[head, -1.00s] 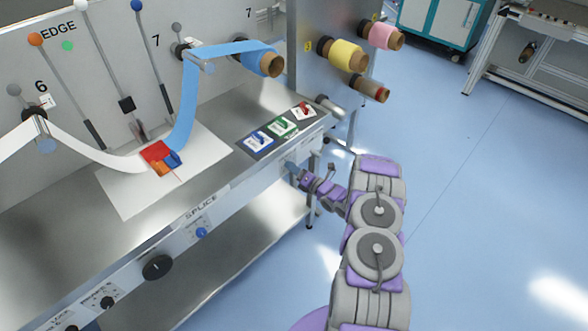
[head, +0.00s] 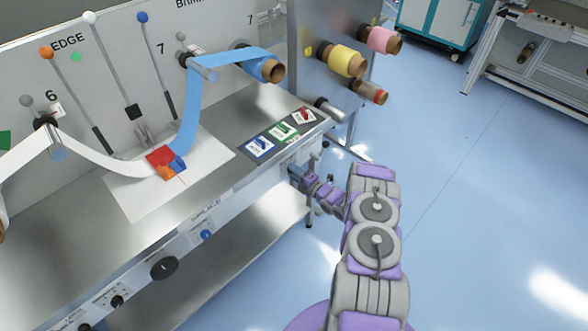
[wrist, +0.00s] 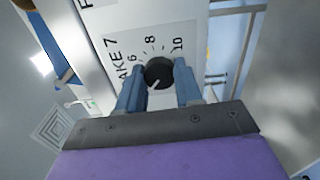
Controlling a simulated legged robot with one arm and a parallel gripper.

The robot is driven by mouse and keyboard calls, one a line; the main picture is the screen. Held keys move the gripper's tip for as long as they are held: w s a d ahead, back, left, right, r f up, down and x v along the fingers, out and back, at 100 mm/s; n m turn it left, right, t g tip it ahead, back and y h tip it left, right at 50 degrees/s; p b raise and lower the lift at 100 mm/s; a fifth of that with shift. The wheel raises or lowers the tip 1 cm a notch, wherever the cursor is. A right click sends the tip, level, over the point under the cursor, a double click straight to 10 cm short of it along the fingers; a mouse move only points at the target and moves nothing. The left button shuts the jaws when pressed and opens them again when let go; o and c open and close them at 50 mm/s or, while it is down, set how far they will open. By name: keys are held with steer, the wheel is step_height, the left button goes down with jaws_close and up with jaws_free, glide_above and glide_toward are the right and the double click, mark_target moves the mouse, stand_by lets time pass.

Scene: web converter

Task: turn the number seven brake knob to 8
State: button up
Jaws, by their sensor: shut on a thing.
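The number seven brake knob (wrist: 159,71) is a round black dial on a light panel in the wrist view. Its label (wrist: 113,58) partly reads "AKE 7", and the marks 6, 8 and 10 show around its far side. A short white mark on the knob lies toward its lower left, away from the 8. My gripper (wrist: 158,80) is shut on the knob, with one blue finger on each side. In the head view my gripper (head: 296,172) is at the right end of the console front, and the knob is hidden there.
The steel console (head: 230,180) carries blue, green and red switches near its right end. Blue web runs to a blue roll (head: 262,66); yellow (head: 346,60) and pink (head: 380,40) rolls stick out behind. A black knob (head: 164,268) is further left.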

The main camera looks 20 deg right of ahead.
steer(key=m, duration=0.5)
steer(key=m+p, duration=0.1)
steer(key=m, duration=0.9)
steer(key=shift+s+d+f+m+p, duration=0.1)
steer(key=shift+f+m+p, duration=0.2)
steer(key=shift+p, duration=0.1)
steer(key=m+b, duration=0.1)
steer(key=m, duration=0.4)
steer(key=m+b, duration=0.1)
steer(key=m, duration=0.3)
steer(key=shift+r+m, duration=0.1)
steer(key=shift+m, duration=0.2)
steer(key=o, duration=0.8)
steer(key=shift+o, duration=1.2)
steer(key=shift+d+r, duration=0.1)
